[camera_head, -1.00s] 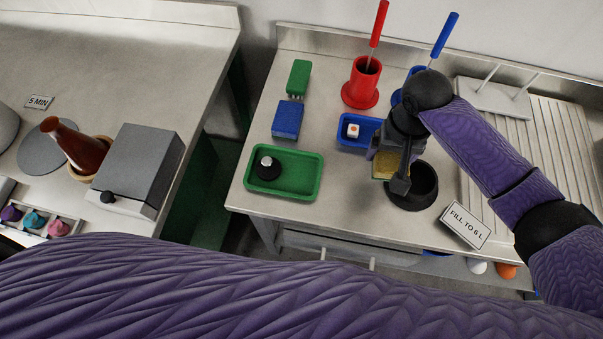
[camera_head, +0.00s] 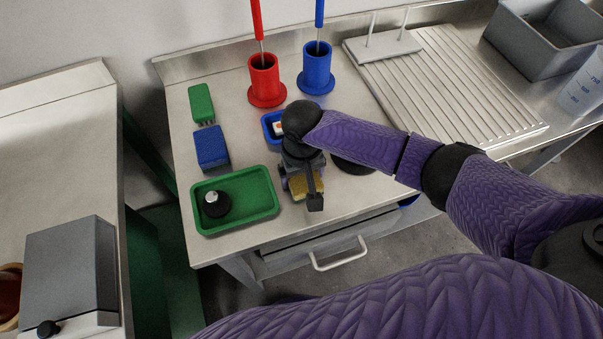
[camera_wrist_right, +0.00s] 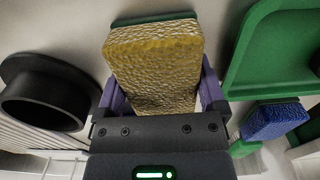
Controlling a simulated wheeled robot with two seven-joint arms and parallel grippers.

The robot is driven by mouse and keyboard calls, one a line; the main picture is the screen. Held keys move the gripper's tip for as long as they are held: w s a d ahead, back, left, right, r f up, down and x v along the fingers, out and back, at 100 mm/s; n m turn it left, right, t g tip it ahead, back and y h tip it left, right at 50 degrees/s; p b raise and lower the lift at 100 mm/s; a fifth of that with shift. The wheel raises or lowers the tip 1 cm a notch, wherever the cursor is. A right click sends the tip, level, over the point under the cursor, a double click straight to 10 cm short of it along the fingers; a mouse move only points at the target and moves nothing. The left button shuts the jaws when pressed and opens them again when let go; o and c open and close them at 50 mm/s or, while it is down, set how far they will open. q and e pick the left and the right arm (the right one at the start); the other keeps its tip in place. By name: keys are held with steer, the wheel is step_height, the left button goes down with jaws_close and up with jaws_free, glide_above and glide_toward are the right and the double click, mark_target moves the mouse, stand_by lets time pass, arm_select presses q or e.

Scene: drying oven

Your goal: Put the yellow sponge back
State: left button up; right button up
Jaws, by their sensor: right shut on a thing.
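My right gripper (camera_head: 301,184) is shut on the yellow sponge (camera_head: 308,185) and holds it near the front edge of the steel bench, just right of the green tray. In the right wrist view the sponge (camera_wrist_right: 155,65) sits between the two purple fingers, yellow rough face toward the camera, with a green layer behind it. Whether it touches the bench is unclear. My left gripper is not in view.
The green tray (camera_head: 272,208) holds a black knobbed object (camera_head: 216,204). Behind are a blue sponge (camera_head: 211,148), a green brush (camera_head: 201,104), and red (camera_head: 266,85) and blue (camera_head: 317,72) holders. A black bowl (camera_wrist_right: 45,95) and blue tray (camera_head: 268,127) are partly hidden by my arm in the head view.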

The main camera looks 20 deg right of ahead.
steer(key=o, duration=0.9)
steer(key=shift+f, duration=0.1)
step_height(320, 180, up, 12)
steer(key=p, duration=0.5)
